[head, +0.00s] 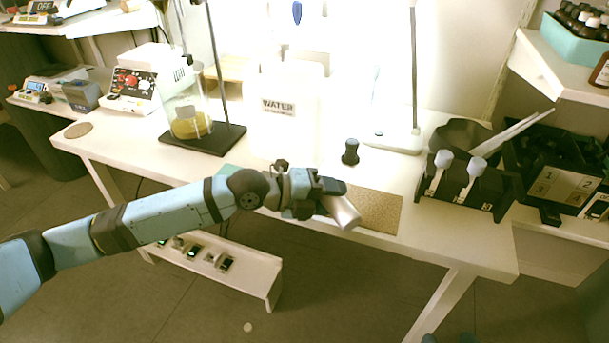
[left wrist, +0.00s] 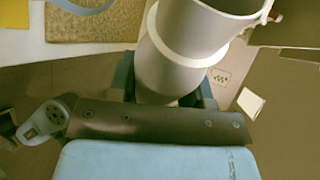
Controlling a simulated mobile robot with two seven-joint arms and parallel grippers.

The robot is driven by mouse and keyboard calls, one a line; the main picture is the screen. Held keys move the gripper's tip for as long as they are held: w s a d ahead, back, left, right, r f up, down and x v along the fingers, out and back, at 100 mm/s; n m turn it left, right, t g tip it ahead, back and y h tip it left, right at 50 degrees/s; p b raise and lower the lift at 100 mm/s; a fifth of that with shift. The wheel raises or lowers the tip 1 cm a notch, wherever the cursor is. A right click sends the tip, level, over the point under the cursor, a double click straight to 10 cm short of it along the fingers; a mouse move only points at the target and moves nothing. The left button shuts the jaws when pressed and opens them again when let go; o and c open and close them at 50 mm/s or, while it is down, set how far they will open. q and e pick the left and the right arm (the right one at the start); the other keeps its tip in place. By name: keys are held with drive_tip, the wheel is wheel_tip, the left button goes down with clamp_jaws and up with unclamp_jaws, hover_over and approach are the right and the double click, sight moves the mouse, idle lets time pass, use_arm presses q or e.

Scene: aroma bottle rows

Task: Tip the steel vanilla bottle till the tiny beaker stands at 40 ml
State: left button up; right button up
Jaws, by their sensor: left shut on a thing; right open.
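My left gripper (head: 322,194) is shut on a pale steel bottle (head: 342,212), which I take to be the vanilla bottle. It is held in front of the table's front edge and looks tilted in the head view. In the left wrist view the bottle (left wrist: 175,55) shows as a grey cylinder with a wide round rim; no label is readable. The fingers are mostly hidden behind it. I cannot make out the tiny beaker or any liquid level in either view. My right gripper is not in view.
A cork mat (head: 375,213) lies at the table's front edge. A white WATER container (head: 285,125) and a glass vessel with yellow liquid (head: 186,116) stand further left. A black holder with white-headed tools (head: 455,200) stands right.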

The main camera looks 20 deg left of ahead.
use_arm(q)
drive_tip(key=shift+r+b, duration=0.15)
drive_tip(key=shift+b, duration=0.45)
idle(1.0)
idle(0.3)
drive_tip(key=shift+d+f+m+y+p, duration=0.1)
drive_tip(key=shift+f+m+y+p, duration=0.3)
drive_tip(key=shift+f+m+p, duration=0.15)
drive_tip(key=shift+s+f+m, duration=0.1)
drive_tip(key=shift+f+m, duration=0.15)
drive_tip(key=shift+f, duration=0.1)
drive_tip(key=shift+r+y+p, duration=0.25)
drive_tip(key=shift+y+p, duration=0.05)
drive_tip(key=shift+p, duration=0.2)
drive_tip(key=m+p, duration=0.1)
drive_tip(key=r+m+t+y+p, duration=0.1)
drive_tip(key=p, duration=0.1)
drive_tip(key=shift+w+a+r+m+y+p, duration=0.1)
drive_tip(key=shift+w+a+m+y+p, duration=0.2)
drive_tip(key=shift+w+a, duration=0.1)
drive_tip(key=shift+w+a+r+m+t+y+p, duration=0.15)
drive_tip(key=shift+m+t+y+p, duration=0.2)
drive_tip(key=shift+p, duration=0.25)
drive_tip(key=shift+f+m, duration=0.2)
drive_tip(key=shift+m, duration=0.05)
